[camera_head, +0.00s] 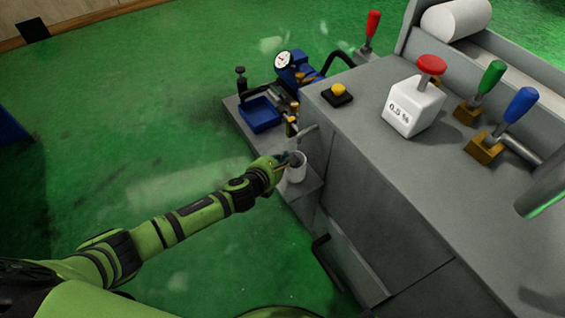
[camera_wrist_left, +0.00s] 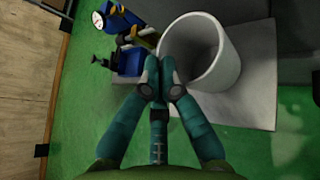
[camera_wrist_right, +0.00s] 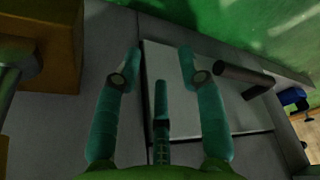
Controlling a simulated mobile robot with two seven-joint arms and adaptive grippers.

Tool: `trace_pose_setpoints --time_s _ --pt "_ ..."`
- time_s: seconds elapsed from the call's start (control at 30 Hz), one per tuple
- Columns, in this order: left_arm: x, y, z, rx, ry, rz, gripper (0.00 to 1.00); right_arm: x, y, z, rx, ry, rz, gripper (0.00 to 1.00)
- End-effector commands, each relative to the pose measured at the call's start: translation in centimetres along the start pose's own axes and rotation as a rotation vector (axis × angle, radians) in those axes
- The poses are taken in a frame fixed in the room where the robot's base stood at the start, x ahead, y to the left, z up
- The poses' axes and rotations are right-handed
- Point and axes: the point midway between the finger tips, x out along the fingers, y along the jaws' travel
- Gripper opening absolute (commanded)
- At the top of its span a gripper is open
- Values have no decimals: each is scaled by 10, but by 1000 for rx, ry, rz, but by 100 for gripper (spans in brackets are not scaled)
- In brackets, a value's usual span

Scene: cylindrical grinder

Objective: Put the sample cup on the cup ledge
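The sample cup (camera_head: 297,172) is a white, open-topped cup at the grey cup ledge (camera_head: 311,186) on the machine's side. My left gripper (camera_head: 283,162) is at the cup's left rim. In the left wrist view the cup (camera_wrist_left: 222,62) stands large, its mouth facing the camera, with the pale ledge (camera_wrist_left: 250,108) behind it. There the left gripper's fingers (camera_wrist_left: 160,75) are close together, pinching the cup's near wall. Whether the cup's base touches the ledge I cannot tell. My right gripper (camera_wrist_right: 158,65) is open and empty in the right wrist view, and outside the head view.
A blue tray (camera_head: 260,114) and a gauge (camera_head: 283,60) stand behind the cup. A spout (camera_head: 304,131) is close above it. The machine top carries a white block with a red knob (camera_head: 413,107) and several levers. A dark handle (camera_wrist_right: 245,80) shows near my right gripper.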

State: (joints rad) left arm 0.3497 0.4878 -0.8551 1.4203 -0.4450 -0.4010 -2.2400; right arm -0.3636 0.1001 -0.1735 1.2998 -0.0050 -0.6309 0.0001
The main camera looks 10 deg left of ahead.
Motion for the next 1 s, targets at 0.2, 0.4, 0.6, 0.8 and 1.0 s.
trace_pose_setpoints --time_s 0.2,0.4,0.6,0.8,1.0 --pt "3 -2 -6 0 -1 0 0 -3 -1 1 3 -16 -2 40" --pt "3 -2 -7 0 -1 0 0 -2 -1 1 4 -17 -2 40" --pt "3 -2 -8 1 0 0 29 -3 -1 2 4 -25 -2 40" --pt "3 -3 -9 1 2 0 29 -3 -1 2 4 -25 -2 40" --pt "-4 -2 -7 1 4 -1 29 -5 -1 -1 3 -7 -1 40"
